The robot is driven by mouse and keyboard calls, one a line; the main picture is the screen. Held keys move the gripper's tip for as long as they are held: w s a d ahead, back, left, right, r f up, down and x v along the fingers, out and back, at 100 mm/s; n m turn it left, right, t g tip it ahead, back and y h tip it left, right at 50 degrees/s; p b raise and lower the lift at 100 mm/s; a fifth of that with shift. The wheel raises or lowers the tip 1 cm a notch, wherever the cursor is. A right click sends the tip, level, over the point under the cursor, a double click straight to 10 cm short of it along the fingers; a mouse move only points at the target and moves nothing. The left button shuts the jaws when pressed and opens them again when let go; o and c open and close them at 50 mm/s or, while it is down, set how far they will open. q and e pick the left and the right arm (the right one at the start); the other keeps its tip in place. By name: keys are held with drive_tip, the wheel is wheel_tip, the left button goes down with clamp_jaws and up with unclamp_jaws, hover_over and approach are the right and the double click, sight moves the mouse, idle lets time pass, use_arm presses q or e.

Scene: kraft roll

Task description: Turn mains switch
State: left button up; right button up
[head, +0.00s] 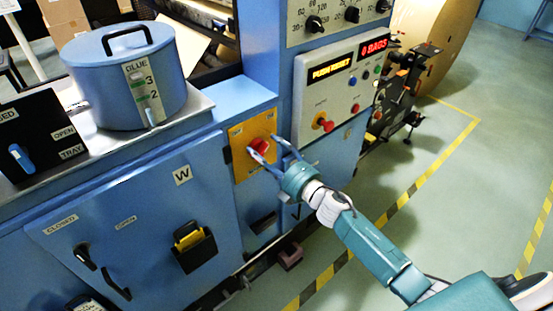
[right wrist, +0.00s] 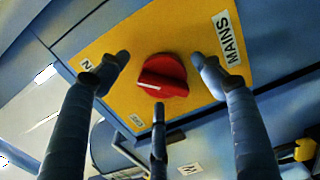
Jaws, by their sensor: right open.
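The mains switch is a red rotary knob (right wrist: 163,76) on a yellow plate (right wrist: 185,35) marked "MAINS" in the right wrist view. In the head view the red knob (head: 259,147) sits on the yellow plate (head: 238,165) at the machine's front. My right gripper (right wrist: 160,80) is open, with its fingers spread around the knob; whether any finger touches it I cannot tell. In the head view the right gripper (head: 268,151) reaches the plate from the lower right. A white pointer line shows on the knob. My left gripper is not in view.
A control panel (head: 340,88) with a red button (head: 326,124) and lit displays is just right of the plate. A blue glue pot (head: 124,75) stands at left. A blue door (head: 140,215) with black handles is below. Striped floor tape (head: 400,202) borders open floor at right.

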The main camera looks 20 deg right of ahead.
drive_tip(key=v, duration=1.1)
drive_tip(key=shift+d, duration=0.25)
drive_tip(key=shift+s, duration=0.1)
